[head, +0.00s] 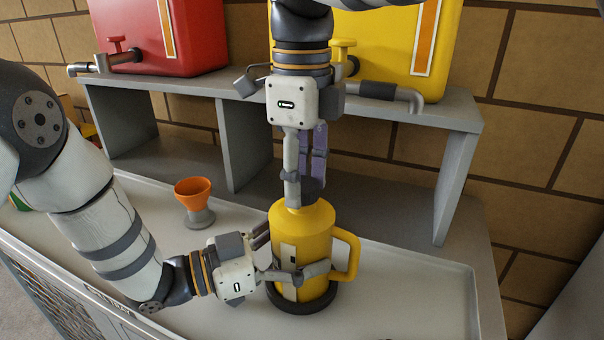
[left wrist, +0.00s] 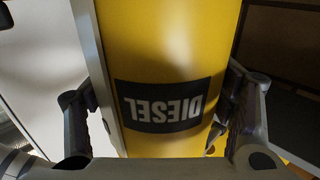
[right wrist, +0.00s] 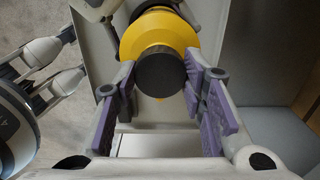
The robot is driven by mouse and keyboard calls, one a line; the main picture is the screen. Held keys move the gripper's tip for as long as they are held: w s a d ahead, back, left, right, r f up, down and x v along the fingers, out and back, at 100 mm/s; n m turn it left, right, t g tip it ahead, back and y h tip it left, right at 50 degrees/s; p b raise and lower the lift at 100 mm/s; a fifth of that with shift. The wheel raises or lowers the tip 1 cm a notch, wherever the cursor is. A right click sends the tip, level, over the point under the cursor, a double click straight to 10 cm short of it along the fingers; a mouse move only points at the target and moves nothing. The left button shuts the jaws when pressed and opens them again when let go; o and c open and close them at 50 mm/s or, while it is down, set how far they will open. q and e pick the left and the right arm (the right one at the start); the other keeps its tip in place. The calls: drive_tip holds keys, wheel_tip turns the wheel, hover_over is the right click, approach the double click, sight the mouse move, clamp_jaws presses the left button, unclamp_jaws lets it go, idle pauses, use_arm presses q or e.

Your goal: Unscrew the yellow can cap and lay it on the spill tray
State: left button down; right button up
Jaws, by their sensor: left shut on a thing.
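The yellow can (head: 318,222) stands upright on a dark round base, its handle at the right. Its dark cap (head: 312,190) is on top and shows as a black disc in the right wrist view (right wrist: 160,70). My left gripper (head: 284,277) is shut around the can's body; the left wrist view shows its DIESEL label (left wrist: 162,106) between the fingers. My right gripper (head: 305,190) points down over the cap. Its purple-padded fingers (right wrist: 160,82) stand apart on either side of the cap; firm contact is not clear. A pale, rimmed tray surface (head: 410,290), possibly the spill tray, lies around the can.
An orange funnel-like cup (head: 193,187) on a grey foot stands left of the can. Behind is a grey shelf (head: 240,100) carrying a red tank (head: 195,40) and a yellow tank (head: 395,50) with taps. The tray surface right of the can is clear.

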drive_tip(key=shift+c, duration=1.1)
drive_tip(key=n, duration=0.4)
drive_tip(key=shift+n, duration=0.3)
drive_tip(key=n, duration=1)
drive_tip(key=shift+n, duration=0.3)
drive_tip(key=n, duration=1.4)
drive_tip(key=shift+r+n, duration=0.1)
drive_tip(key=shift+n, duration=0.2)
drive_tip(key=n, duration=2.4)
